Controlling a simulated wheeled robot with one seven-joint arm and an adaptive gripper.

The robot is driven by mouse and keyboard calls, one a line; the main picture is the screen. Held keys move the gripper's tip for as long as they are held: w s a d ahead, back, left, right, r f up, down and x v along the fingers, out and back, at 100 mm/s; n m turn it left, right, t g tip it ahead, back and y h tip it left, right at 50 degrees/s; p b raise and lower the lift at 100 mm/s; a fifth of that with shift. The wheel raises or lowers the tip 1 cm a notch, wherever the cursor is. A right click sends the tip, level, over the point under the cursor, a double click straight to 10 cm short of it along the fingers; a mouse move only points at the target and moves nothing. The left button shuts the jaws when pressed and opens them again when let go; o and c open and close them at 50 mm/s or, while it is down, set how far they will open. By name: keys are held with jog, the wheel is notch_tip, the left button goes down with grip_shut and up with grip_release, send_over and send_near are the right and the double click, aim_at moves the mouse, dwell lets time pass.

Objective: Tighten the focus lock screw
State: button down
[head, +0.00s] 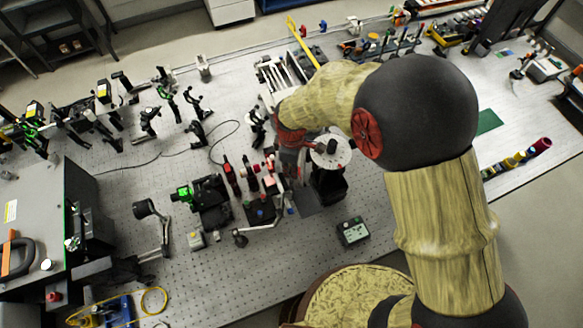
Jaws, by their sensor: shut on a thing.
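My arm reaches in from the right and bends down at the wrist over the middle of the bench. My gripper (292,168) is small, dark and partly covered by my wrist. It is shut at a cluster of small optical parts, beside a pale round disc (331,152) on a dark stand (329,186). The focus lock screw is too small and too covered to make out at the fingertips. A black stage with red and blue knobs (260,210) stands just left of and below my gripper.
The perforated bench (160,185) holds several optics posts at the left. A black camera-like unit with a green light (208,200) stands left of my gripper. A small control box (353,232) sits below right.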

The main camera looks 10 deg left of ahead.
jog(key=m+b, duration=0.1)
jog(key=m, duration=0.5)
jog(key=shift+m+b, duration=0.3)
jog(key=shift+b, duration=0.05)
jog(key=m+b, duration=0.1)
jog(key=m, duration=0.5)
jog(key=m+b, duration=0.1)
jog(key=m, duration=0.5)
jog(key=shift+m, duration=0.4)
jog(key=m, duration=0.6)
jog(key=shift+a, duration=0.1)
jog(key=shift+m, duration=0.3)
jog(key=c, duration=1.9)
grip_release()
jog(key=shift+o, duration=0.4)
